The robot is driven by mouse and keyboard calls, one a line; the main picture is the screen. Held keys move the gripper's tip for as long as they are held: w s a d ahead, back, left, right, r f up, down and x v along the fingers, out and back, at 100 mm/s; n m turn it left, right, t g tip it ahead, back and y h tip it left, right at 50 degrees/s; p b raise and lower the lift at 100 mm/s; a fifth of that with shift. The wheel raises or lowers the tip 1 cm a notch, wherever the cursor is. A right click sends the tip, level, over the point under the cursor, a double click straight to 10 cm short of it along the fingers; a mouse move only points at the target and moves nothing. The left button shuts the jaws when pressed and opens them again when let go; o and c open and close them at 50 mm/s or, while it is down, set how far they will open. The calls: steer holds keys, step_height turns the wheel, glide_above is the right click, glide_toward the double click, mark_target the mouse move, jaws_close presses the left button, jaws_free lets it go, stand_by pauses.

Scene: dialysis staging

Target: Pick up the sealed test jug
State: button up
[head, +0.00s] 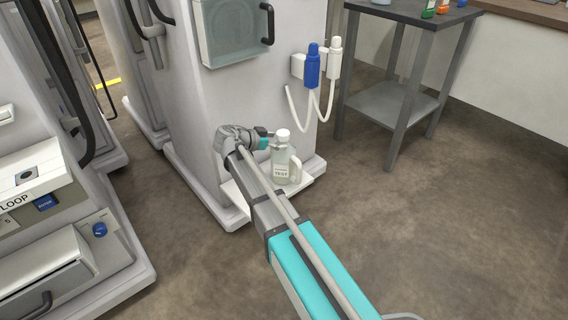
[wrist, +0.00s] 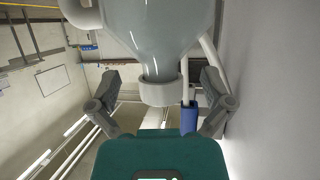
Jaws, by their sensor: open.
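The sealed test jug (head: 280,166) is a translucent white bottle with a white cap, a side handle and a "TEST" label. It stands upright on the pale base ledge of the tall white machine. In the wrist view the jug (wrist: 160,35) appears upside down, its neck and white cap between the two grey fingers. My gripper (head: 264,139) is at the jug's upper left in the head view, close to its cap. The fingers of my gripper (wrist: 160,80) are open, with gaps on both sides of the neck.
The white machine (head: 250,95) rises right behind the jug. Blue and white connectors (head: 312,66) with hoses hang on its side, above the jug. A grey table (head: 405,110) with small bottles stands at the right. Another machine (head: 50,220) is at the left. The floor at right is clear.

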steer(key=shift+b+x, duration=0.3)
steer(key=shift+x, duration=0.95)
steer(key=shift+s, duration=0.1)
jaws_close()
